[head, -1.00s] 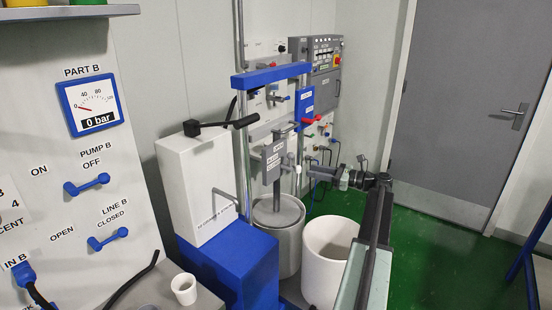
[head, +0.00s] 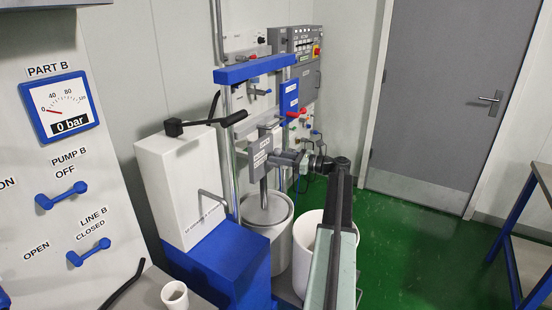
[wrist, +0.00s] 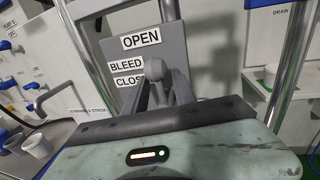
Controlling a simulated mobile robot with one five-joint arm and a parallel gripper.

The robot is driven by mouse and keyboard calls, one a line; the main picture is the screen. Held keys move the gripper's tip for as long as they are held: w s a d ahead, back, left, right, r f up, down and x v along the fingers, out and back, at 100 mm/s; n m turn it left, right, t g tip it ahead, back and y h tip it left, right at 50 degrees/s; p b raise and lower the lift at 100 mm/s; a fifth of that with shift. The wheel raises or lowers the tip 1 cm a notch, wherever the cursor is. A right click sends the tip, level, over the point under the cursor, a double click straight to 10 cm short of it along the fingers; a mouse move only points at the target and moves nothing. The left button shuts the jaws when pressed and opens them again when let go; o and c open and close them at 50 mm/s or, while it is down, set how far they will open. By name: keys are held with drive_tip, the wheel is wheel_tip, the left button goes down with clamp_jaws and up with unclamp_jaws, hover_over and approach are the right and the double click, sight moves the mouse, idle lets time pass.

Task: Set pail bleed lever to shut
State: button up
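The grey bleed plate (wrist: 165,42) carries labels reading OPEN, BLEED and a partly hidden one starting CLOS. The bleed lever's rounded grey end (wrist: 154,69) is in front of the plate, near the BLEED label. My gripper (wrist: 165,80) is at the lever, with its fingers rising on either side of the lever end. It also shows in the head view (head: 286,158), at the plate's right edge. Whether the fingers press on the lever cannot be told.
A white open drum (head: 306,240) stands below my arm. The blue press crossbar (head: 255,70) and its metal posts frame the plate. A white box (head: 180,190) on a blue base is left. Green floor is open to the right, before a blue-legged table (head: 512,235).

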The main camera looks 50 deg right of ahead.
drive_tip(key=shift+a, duration=0.1)
drive_tip(key=shift+c, duration=0.3)
clamp_jaws()
idle(1.1)
